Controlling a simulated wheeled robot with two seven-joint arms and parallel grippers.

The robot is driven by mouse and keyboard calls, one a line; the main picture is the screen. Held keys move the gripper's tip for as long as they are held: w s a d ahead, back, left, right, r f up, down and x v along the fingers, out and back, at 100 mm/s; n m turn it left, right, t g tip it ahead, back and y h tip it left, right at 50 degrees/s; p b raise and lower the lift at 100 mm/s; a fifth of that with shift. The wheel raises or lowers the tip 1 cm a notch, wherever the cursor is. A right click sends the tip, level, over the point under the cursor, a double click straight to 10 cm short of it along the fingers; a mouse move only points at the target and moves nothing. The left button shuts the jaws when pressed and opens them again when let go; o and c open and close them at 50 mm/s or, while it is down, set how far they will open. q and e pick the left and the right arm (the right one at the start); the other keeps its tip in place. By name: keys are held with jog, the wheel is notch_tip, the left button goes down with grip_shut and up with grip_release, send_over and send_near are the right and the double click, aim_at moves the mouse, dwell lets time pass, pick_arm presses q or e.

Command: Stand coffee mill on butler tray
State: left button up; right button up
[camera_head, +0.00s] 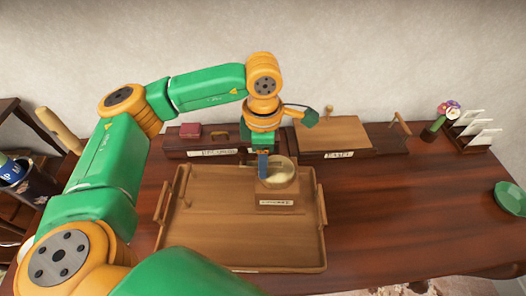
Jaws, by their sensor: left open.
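The coffee mill (277,199) has a square wooden base with a pale label and a round brass-coloured top. It stands upright on the butler tray (212,232), towards the tray's back right. The tray is brown wood with raised handles at its left and right sides. My left gripper (262,174) points down at the left part of the mill's top and hides some of it. It is open; whether a finger touches the mill I cannot tell. My right gripper is not in view.
A flower pot (433,129), a card rack (474,132) and a green bowl (510,198) are at right. The table right of the tray is clear.

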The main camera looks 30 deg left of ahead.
pick_arm(q)
notch_tip(320, 180, up, 12)
dwell(0.6)
